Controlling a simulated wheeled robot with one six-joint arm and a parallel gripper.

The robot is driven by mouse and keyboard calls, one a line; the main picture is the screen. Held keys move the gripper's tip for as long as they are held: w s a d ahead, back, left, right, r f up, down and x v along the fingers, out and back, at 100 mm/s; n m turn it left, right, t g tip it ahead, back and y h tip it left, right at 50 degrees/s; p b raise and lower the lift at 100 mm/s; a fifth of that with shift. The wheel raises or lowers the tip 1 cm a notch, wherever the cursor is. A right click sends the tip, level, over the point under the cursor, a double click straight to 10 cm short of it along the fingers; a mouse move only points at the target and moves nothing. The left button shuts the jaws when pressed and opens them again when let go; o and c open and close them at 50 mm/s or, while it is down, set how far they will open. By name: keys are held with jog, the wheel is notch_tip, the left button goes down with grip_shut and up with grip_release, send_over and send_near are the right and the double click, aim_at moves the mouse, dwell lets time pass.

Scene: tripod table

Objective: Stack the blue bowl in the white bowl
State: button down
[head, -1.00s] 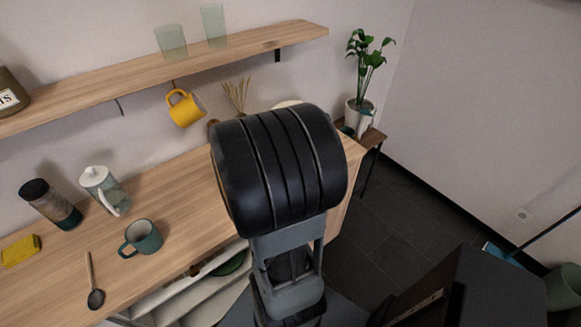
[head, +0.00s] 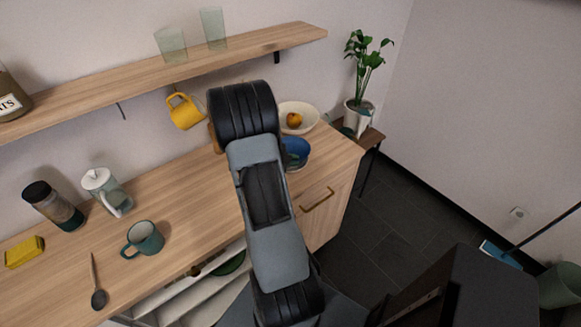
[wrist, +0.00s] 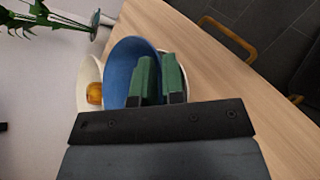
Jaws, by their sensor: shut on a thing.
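The blue bowl (wrist: 122,72) is in my gripper (wrist: 162,82), whose green fingers are shut across its rim in the wrist view. It also shows in the head view (head: 296,152), just right of my arm, over the counter's right end. A pale curved rim, seemingly the white bowl (wrist: 185,78), shows behind the fingers, beside and beyond the blue bowl. Most of it is hidden, so I cannot tell whether the bowls touch. My gripper is hidden behind my arm in the head view.
A cream bowl (head: 313,112) holding an orange fruit (head: 294,120) stands close behind the blue bowl. A potted plant (head: 362,110) stands past the counter's right end. A teal mug (head: 145,238), glass pot (head: 108,192) and spoon (head: 97,290) are on the left. A yellow mug (head: 185,111) hangs above.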

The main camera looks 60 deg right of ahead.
jog(key=shift+w+d+f, duration=0.15)
jog(key=shift+w+f, duration=0.05)
jog(key=shift+f, duration=0.1)
notch_tip(320, 180, down, 3)
jog(key=shift+w+d+r+p, duration=0.1)
jog(key=shift+w+p, duration=0.05)
jog(key=shift+p, duration=0.3)
jog(key=shift+f, duration=0.4)
jog(key=c, duration=1.7)
grip_release()
jog(key=shift+a+f, duration=0.1)
jog(key=shift+a, duration=0.1)
jog(key=o, duration=0.3)
jog(key=shift+d+f, duration=0.1)
jog(key=shift+d, duration=0.1)
jog(key=shift+o, duration=0.9)
jog(key=shift+r, duration=0.2)
